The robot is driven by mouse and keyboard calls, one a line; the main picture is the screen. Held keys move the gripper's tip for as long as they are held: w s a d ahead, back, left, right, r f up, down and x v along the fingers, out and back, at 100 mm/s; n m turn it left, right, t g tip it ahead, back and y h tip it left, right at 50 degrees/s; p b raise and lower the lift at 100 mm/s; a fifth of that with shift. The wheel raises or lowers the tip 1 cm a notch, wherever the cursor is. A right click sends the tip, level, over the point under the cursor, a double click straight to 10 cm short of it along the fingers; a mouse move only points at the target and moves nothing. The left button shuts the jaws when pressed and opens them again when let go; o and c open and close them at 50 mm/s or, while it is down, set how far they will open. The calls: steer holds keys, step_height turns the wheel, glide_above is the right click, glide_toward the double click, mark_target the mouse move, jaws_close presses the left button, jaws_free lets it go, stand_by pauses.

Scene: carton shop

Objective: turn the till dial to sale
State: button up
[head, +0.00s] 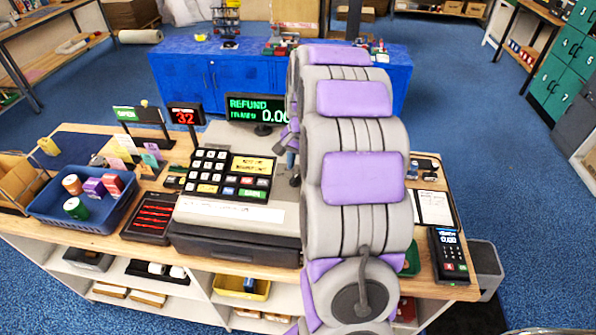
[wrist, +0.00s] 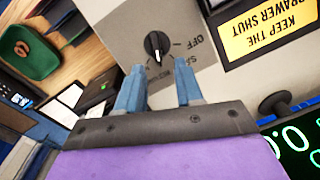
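The till dial (wrist: 156,46) is a round black knob with a white pointer mark on the till's grey side panel. In the wrist view its mark points down the picture. An upside-down OFF label and a partly hidden label starting with "SA" are to its right. My gripper (wrist: 159,75) is open and empty, its two blue fingers apart, with the dial just beyond the gap between their tips. In the head view the till (head: 225,212) stands on the counter and its green display (head: 258,108) reads REFUND and 0.00. My arm hides the dial there.
A yellow KEEP THE DRAWER SHUT sign (wrist: 275,25) is beside the dial. A card terminal (head: 448,255) and clipboard (head: 434,207) are at the counter's right. A blue basket (head: 62,208) and a red display (head: 186,115) are at the left. A blue cabinet (head: 205,75) stands behind.

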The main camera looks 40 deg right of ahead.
steer(key=shift+a+f, duration=0.15)
steer(key=shift+f, duration=1.15)
steer(key=shift+c, duration=0.2)
steer(key=shift+w, duration=0.1)
steer(key=c, duration=0.6)
